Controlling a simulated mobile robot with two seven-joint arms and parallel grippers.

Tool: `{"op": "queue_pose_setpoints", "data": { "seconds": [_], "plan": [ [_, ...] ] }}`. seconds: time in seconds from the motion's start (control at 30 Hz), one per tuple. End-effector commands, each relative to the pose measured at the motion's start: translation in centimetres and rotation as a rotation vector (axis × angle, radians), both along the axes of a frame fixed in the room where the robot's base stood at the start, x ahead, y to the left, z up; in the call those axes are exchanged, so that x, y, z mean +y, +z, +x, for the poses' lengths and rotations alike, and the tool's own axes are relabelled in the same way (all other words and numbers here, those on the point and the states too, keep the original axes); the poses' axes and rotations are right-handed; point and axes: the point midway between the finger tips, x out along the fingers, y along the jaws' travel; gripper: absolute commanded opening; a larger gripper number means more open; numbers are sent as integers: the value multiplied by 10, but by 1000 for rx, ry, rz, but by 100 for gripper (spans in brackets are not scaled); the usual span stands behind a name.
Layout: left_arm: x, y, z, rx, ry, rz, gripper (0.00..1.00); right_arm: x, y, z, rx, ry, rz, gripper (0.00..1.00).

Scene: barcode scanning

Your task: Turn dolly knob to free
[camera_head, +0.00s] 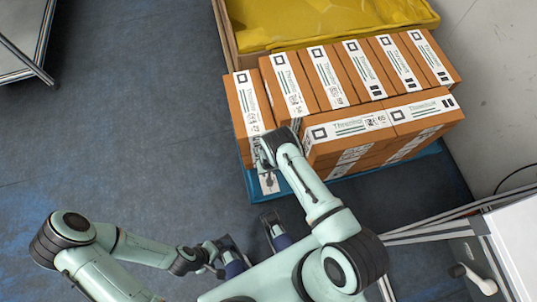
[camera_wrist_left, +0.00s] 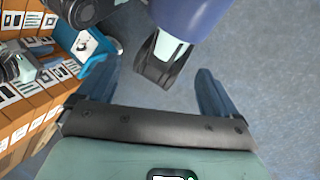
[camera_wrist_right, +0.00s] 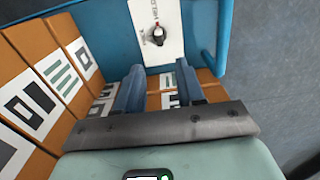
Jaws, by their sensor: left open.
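The dolly knob (camera_wrist_right: 158,36) is small and dark with a red mark. It sits on a white label plate (camera_wrist_right: 170,15) at the edge of the blue dolly (camera_wrist_right: 95,22). The words HELD and FREE are printed beside it; its red mark appears toward HELD. My right gripper (camera_wrist_right: 160,72) is partly open and empty, with its fingertips short of the knob. In the head view the right wrist is over the dolly's near-left corner, where the white plate (camera_head: 269,184) partly shows. My left gripper (camera_wrist_left: 159,65) is open and empty, low near my base, away from the dolly.
Several orange-brown boxes (camera_head: 325,80) with white labels fill the dolly, close beside my right gripper. A yellow-covered crate (camera_head: 330,22) stands behind. A white table (camera_head: 515,245) is at right, and a metal frame (camera_head: 30,60) at upper left. The left floor is clear.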

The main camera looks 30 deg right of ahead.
Motion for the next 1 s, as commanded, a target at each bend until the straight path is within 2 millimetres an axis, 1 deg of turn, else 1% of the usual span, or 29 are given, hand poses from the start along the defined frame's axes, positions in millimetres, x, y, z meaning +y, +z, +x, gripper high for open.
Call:
{"op": "queue_pose_setpoints", "data": {
  "seconds": [0.03, 0.2, 0.3, 0.4, 0.5, 0.6, 0.9, 0.93, 0.97, 1.0],
  "plan": [
    [0, -5, 1, -3, 1, 0, 94, 0, -16, -2, 2, 0, -1, 38],
    [0, -15, 5, -18, 4, 3, 94, 0, -54, -2, 2, 1, -1, 38],
    [0, -21, 8, -28, 6, 3, 94, 0, -72, -2, 1, 1, 0, 38],
    [0, -26, 11, -37, 8, 5, 94, 0, -86, -2, 1, 0, -1, 38],
    [0, -30, 13, -45, 10, 7, 94, 0, -96, -1, 0, 0, 0, 38],
    [0, -31, 14, -49, 10, 8, 94, 0, -100, -1, 1, 0, 0, 38],
    [1, -31, 15, -51, 11, 8, 94, 0, -101, -1, 0, 0, 0, 38],
    [1, -31, 15, -51, 11, 8, 94, 0, -101, -1, 0, 0, 0, 32],
    [1, -31, 15, -50, 11, 7, 94, 0, -101, -1, 0, 0, 0, 22],
    [1, -31, 15, -50, 11, 7, 94, 0, -101, -1, 0, 0, 0, 9]
  ]
}}
